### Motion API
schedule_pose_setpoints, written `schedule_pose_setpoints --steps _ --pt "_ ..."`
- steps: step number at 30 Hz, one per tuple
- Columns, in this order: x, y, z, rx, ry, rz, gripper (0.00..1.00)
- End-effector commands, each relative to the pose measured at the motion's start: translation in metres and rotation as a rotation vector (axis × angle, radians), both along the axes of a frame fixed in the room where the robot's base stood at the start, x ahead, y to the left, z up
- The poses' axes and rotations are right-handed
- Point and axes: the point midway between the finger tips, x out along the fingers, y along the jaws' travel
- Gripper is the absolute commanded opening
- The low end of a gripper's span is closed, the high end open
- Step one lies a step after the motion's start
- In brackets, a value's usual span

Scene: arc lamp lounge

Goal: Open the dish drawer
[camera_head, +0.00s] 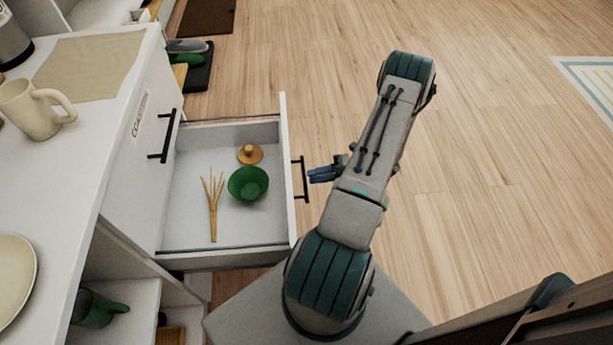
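A white drawer (286,215) is pulled well out of the counter unit. Inside lie a green bowl (248,183), a small wooden knobbed object (249,154) and a bundle of thin sticks (213,204). Its front's outer face and any label on it are hidden. Its dark bar handle (303,178) faces right. Whether the fingers are open is too small to tell.
The white counter (85,140) holds a mug (32,108), a plate (14,275) and a cloth (90,65). Wooden floor is clear at right.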

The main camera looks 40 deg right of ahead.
Motion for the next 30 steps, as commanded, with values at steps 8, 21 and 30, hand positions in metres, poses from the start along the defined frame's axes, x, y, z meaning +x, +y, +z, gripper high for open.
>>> schedule_pose_setpoints --steps 8,21,30 --pt "-0.034 -0.054 0.013 -0.003 0.001 -0.001 0.27" --pt "-0.052 -0.081 0.019 0.0 0.002 0.002 0.27" --pt "-0.051 -0.081 0.019 0.0 0.002 0.001 0.27"
